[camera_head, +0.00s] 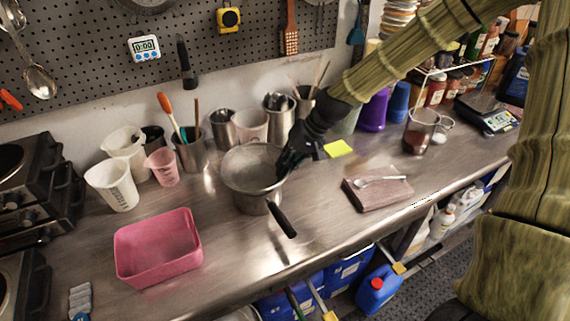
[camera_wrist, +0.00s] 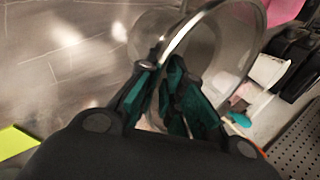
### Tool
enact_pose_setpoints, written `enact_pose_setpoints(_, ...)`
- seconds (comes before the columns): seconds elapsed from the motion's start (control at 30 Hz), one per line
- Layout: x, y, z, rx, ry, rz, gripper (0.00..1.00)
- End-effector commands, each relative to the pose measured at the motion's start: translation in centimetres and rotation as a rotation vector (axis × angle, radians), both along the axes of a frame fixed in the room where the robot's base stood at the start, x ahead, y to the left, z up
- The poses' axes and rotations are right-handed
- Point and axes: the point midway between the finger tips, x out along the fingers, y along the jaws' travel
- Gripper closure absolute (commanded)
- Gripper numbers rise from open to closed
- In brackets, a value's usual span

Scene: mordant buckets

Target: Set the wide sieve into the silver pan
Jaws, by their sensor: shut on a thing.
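The wide sieve (camera_head: 252,166) is a round, shallow grey mesh bowl with a metal rim. It is over the mouth of the silver pan (camera_head: 250,203), covering most of the opening. The pan stands on the steel counter with its black handle (camera_head: 281,219) pointing toward the front. I cannot tell whether the sieve rests on the pan or hangs just above it. My gripper (camera_head: 284,166) is at the sieve's right side, shut on its rim. In the wrist view the dark green-padded fingers (camera_wrist: 172,92) close at the curved rim of the sieve (camera_wrist: 178,38).
A pink tub (camera_head: 158,247) stands front left, with white jugs (camera_head: 112,186) and a pink cup (camera_head: 162,167) behind it. Utensil pots (camera_head: 191,152) line the wall. A brown block with a spoon (camera_head: 378,188) lies to the right. The counter in front of the pan is clear.

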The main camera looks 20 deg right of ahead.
Motion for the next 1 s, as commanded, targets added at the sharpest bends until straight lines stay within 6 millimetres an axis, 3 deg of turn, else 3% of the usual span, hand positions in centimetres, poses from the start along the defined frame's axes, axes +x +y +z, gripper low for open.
enact_pose_setpoints(0.97,0.03,0.01,-0.60,0.000,-0.001,-0.001,1.00)
enact_pose_setpoints(1.0,0.04,0.01,-0.55,0.000,-0.001,-0.001,0.84)
